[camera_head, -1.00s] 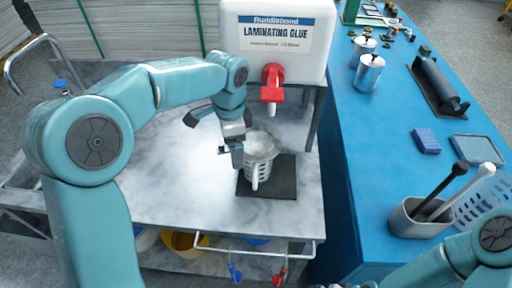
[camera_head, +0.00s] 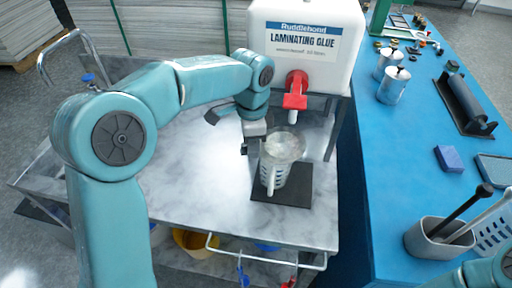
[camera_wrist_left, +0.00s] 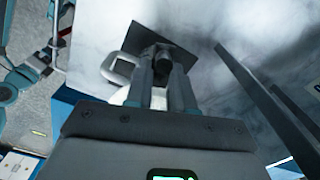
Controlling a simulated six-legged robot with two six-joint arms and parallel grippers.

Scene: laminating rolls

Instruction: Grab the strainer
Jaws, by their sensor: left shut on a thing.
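The strainer (camera_head: 284,146) is a greyish, see-through bowl at the top of a pale slotted jug (camera_head: 279,178), above a dark square mat (camera_head: 298,190) on the marble-topped cart. I cannot tell whether it rests on the jug's rim or hangs just above it. My left gripper (camera_head: 256,146) is at the strainer's left edge, shut on it. In the left wrist view the two fingers (camera_wrist_left: 165,88) close on a thin part, with a dark shape beyond them and the jug's pale handle (camera_wrist_left: 119,70) to the left. My right gripper is not in view.
A white glue tank (camera_head: 305,45) with a red tap (camera_head: 295,92) stands close behind the strainer. The blue table (camera_head: 395,150) at the right holds metal cans (camera_head: 393,86), a black roller (camera_head: 466,102), a blue block (camera_head: 448,158) and a grey holder. The cart's left side is clear.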

